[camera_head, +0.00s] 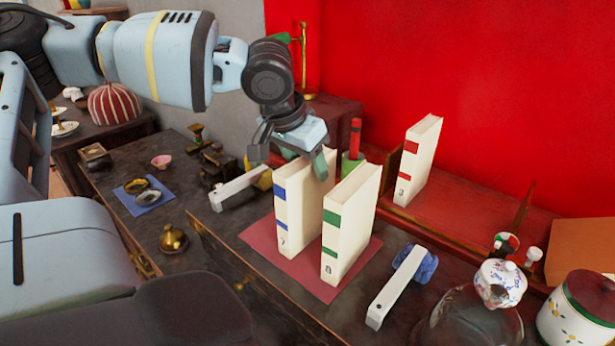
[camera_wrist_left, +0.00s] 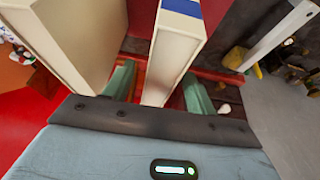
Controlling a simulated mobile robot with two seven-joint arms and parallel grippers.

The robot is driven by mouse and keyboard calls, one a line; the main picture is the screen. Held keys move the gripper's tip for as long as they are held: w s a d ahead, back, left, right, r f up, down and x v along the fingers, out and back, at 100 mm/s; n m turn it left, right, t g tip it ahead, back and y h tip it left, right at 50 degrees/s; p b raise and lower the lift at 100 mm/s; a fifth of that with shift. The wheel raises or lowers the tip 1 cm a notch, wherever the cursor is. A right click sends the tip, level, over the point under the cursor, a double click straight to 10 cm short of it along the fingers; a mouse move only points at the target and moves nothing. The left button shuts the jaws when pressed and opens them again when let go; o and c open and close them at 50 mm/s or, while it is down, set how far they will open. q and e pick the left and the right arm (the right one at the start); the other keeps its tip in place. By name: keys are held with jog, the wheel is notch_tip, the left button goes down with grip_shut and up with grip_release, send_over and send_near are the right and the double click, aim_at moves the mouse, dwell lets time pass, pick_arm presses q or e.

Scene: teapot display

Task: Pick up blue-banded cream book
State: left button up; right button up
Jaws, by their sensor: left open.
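The blue-banded cream book (camera_head: 285,205) stands upright on a dark red mat (camera_head: 262,236). In the left wrist view the book (camera_wrist_left: 172,55) rises between the two green fingers. My left gripper (camera_head: 304,160) is at the top of this book, open, one finger on each side. The wrist view shows gaps beside the book, and I cannot tell whether either finger touches it. A green-banded cream book (camera_head: 345,225) stands upright just to the right; its cream cover (camera_wrist_left: 75,45) is close to one finger in the wrist view. My right gripper is not in view.
A red-banded book (camera_head: 415,160) stands on a red-topped shelf (camera_head: 455,212) behind. A white bookend with a blue part (camera_head: 392,290) lies right of the mat, another white one (camera_head: 238,188) left. A glass teapot (camera_head: 470,325) and patterned pots (camera_head: 500,283) stand front right.

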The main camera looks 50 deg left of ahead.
pick_arm(q)
jog(key=shift+w+f, duration=0.25)
jog(key=shift+f, duration=0.3)
jog(key=shift+f, duration=0.25)
dwell(0.4)
grip_shut()
jog(key=shift+r, duration=0.1)
